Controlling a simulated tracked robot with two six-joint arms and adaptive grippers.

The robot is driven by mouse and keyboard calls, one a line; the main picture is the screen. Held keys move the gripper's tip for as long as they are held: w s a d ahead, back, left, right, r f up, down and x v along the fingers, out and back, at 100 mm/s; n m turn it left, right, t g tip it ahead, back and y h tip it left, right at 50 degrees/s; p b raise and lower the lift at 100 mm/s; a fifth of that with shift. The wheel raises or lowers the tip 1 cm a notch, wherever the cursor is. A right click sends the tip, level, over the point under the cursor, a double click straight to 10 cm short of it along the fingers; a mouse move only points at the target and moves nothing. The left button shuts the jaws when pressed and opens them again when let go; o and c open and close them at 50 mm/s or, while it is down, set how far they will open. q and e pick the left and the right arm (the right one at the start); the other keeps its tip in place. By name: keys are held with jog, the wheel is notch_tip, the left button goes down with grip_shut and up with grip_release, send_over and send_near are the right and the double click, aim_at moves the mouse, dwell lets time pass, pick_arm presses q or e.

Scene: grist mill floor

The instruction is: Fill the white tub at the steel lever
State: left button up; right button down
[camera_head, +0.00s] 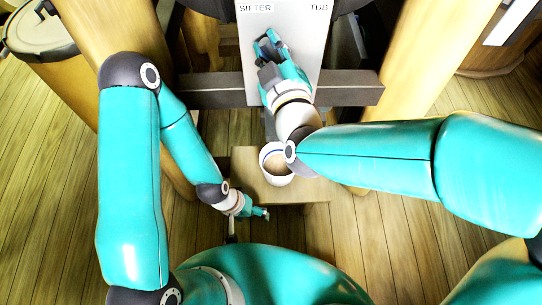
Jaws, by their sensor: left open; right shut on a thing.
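The white tub (278,180) with a blue band stands on a wooden block (309,190) below the steel panel (300,35). A pale tan surface shows inside it; I cannot tell how deep it is. My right arm hides part of its right side. My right gripper (268,42) is up at the panel, below and between the labels SIFTER and TUB, shut on the steel lever, which its fingers mostly hide. My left gripper (266,213) is open and empty, low beside the front left of the block, apart from the tub.
A dark horizontal beam (215,91) crosses behind my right wrist. Thick wooden posts stand left and right (428,60). A lidded barrel (42,38) is at the upper left. The plank floor (410,245) is open at lower right.

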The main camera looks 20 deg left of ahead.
jog(key=shift+s+a+f+g, duration=0.25)
jog(key=shift+a+f+g, duration=0.05)
jog(key=shift+f, duration=0.15)
jog(key=b, duration=0.2)
jog(key=shift+w+d+f+m+y+b, duration=0.1)
jog(key=shift+d+m+y+b, duration=0.1)
jog(key=shift+m+y+b, duration=0.15)
jog(key=shift+d+r+m+t+b, duration=0.2)
jog(key=shift+m+t+b, duration=0.2)
jog(key=shift+m+b, duration=0.15)
jog(key=shift+w+r, duration=0.1)
jog(key=shift+r, duration=0.05)
